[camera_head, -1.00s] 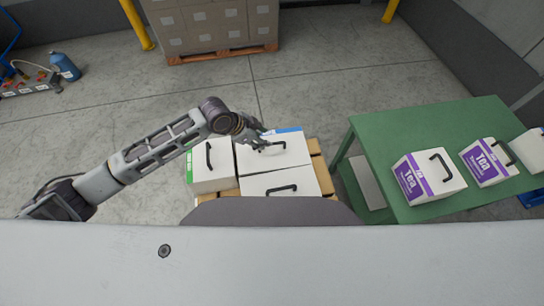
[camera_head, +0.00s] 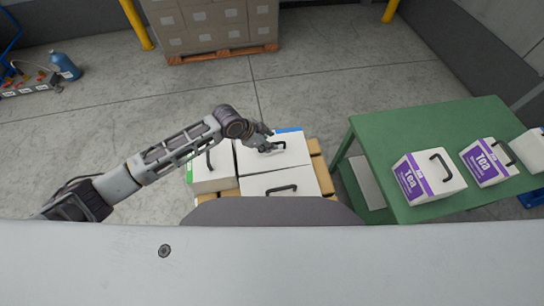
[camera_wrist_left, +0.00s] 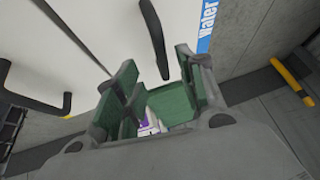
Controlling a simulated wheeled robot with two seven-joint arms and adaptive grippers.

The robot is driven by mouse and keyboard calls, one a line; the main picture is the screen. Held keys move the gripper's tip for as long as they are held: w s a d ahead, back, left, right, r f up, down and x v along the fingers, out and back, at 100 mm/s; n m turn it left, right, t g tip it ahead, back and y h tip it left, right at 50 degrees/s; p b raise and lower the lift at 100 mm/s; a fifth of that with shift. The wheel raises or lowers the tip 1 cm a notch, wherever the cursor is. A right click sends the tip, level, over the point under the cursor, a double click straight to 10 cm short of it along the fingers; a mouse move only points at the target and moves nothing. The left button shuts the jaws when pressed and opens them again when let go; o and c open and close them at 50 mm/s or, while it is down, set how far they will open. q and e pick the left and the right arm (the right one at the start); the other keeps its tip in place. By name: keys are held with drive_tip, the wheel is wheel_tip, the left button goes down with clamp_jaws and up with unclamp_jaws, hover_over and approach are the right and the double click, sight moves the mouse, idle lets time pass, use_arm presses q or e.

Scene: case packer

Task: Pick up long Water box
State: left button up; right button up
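The long Water box (camera_head: 296,139) is white with a blue strip at its far edge and a black handle (camera_head: 281,146) on top. It sits in the cluster of white boxes at the middle. The left wrist view shows its blue "Water" label (camera_wrist_left: 207,22) and the handle (camera_wrist_left: 153,38). My left gripper (camera_head: 265,141) is over the box beside the handle. In the wrist view its green-padded fingers (camera_wrist_left: 156,66) are apart, with the handle's end showing between their tips. It holds nothing. My right gripper is not in view.
A green-striped box (camera_head: 211,171) and another white box (camera_head: 288,181) adjoin the Water box on a wooden pallet (camera_head: 322,171). A green table (camera_head: 440,122) with purple Tea boxes (camera_head: 428,176) stands at the right. Stacked cartons (camera_head: 212,25) are at the back. Floor behind the pallet is clear.

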sight(272, 154)
use_arm(q)
drive_tip(key=shift+a+x, duration=0.25)
drive_tip(key=shift+x, duration=2.4)
drive_tip(key=shift+w+a, duration=0.1)
drive_tip(key=shift+a, duration=0.05)
clamp_jaws()
drive_tip(key=shift+w+r, duration=0.1)
drive_tip(key=shift+r, duration=0.05)
